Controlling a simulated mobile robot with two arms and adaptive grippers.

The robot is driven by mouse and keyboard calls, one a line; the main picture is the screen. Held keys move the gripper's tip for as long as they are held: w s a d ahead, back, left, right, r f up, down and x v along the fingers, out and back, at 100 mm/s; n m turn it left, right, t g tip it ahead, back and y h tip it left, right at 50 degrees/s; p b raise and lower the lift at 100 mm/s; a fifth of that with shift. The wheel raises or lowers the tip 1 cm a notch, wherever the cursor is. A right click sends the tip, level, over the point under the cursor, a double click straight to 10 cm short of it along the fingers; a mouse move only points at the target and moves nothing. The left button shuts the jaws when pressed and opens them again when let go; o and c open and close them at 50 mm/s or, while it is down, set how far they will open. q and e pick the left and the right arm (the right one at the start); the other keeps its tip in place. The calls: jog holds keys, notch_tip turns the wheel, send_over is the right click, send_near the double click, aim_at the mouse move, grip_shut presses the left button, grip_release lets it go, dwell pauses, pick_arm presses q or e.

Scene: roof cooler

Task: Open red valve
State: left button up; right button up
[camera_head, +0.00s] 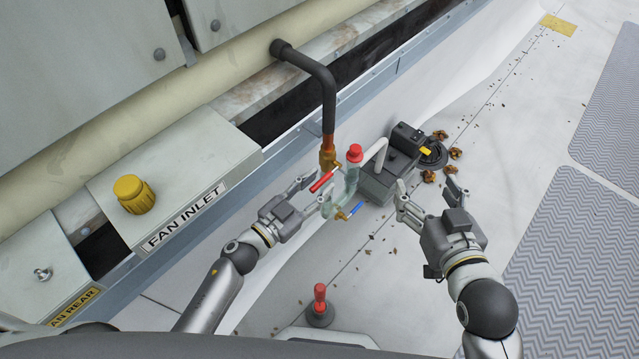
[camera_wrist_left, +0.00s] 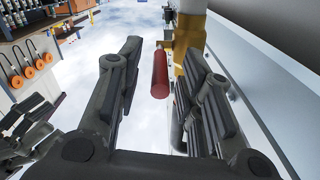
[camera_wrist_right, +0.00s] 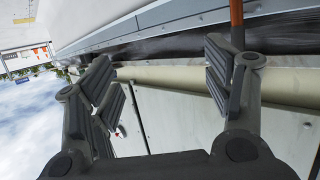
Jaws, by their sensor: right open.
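The red valve handle (camera_head: 322,181) is a short red lever on the brass valve body (camera_head: 328,157), under the black pipe elbow. My left gripper (camera_head: 317,193) is open right at the handle in the head view. In the left wrist view the red handle (camera_wrist_left: 160,74) shows between the open fingers (camera_wrist_left: 162,62), closer to the right finger, with the brass fitting (camera_wrist_left: 189,36) behind that finger. Whether a finger touches the handle, I cannot tell. My right gripper (camera_head: 427,190) is open and empty, right of the valve; its fingers also show apart in the right wrist view (camera_wrist_right: 160,72).
A clear hose piece with a red cap (camera_head: 355,153) and a blue-handled valve (camera_head: 352,210) stand close by the red handle. A grey pump unit (camera_head: 378,185) is between the grippers. The FAN INLET box (camera_head: 185,160) with a yellow knob (camera_head: 132,193) is at left.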

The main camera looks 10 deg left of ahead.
pick_arm(q)
jog(key=shift+w+d, duration=0.45)
jog(key=shift+w, duration=0.15)
grip_shut()
